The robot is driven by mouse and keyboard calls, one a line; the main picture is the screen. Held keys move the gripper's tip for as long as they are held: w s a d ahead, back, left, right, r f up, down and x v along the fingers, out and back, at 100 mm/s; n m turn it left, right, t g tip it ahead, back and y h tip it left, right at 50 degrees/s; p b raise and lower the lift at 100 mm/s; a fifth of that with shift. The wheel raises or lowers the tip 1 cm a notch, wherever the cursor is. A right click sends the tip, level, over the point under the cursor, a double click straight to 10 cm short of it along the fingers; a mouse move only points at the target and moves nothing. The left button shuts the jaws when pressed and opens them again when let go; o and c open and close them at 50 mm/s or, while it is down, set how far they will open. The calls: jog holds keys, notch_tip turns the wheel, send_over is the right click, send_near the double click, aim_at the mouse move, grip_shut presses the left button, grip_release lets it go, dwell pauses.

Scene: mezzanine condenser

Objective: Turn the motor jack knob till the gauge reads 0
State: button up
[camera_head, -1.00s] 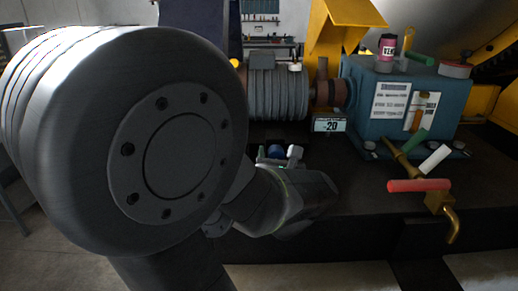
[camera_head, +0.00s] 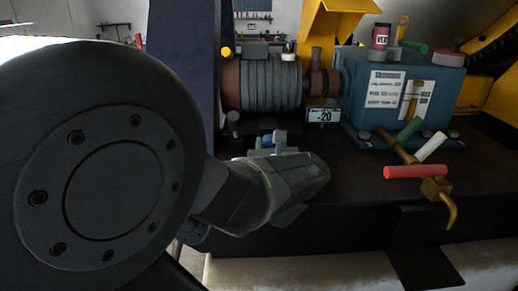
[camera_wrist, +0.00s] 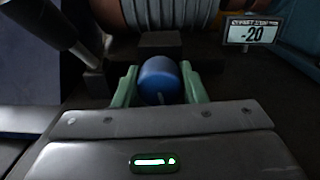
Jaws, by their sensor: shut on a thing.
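The motor jack knob is a blue rounded knob (camera_wrist: 160,80), seen in the wrist view between the two green fingers of my gripper (camera_wrist: 160,88). The fingers are shut on it from left and right. In the head view the knob (camera_head: 267,140) shows only in part behind my gripper (camera_head: 276,145), just in front of the motor. The gauge also stands in the head view (camera_head: 323,115), below the shaft coupling, with the same reading.
The ribbed grey motor (camera_head: 270,84) stands behind the knob. A blue gearbox (camera_head: 390,95) stands to the right, with a brass valve with a red handle (camera_head: 415,172) in front of it. A dark blue post (camera_head: 182,70) rises at the left.

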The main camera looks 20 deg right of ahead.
jog(key=shift+n, duration=0.5)
jog(key=o, duration=1)
jog(key=shift+s, duration=0.1)
jog(key=b+v, duration=0.1)
jog(key=v, duration=1.2)
jog(key=shift+s+a+r, duration=0.1)
jog(key=shift+s+a, duration=0.05)
jog(key=shift+s, duration=0.15)
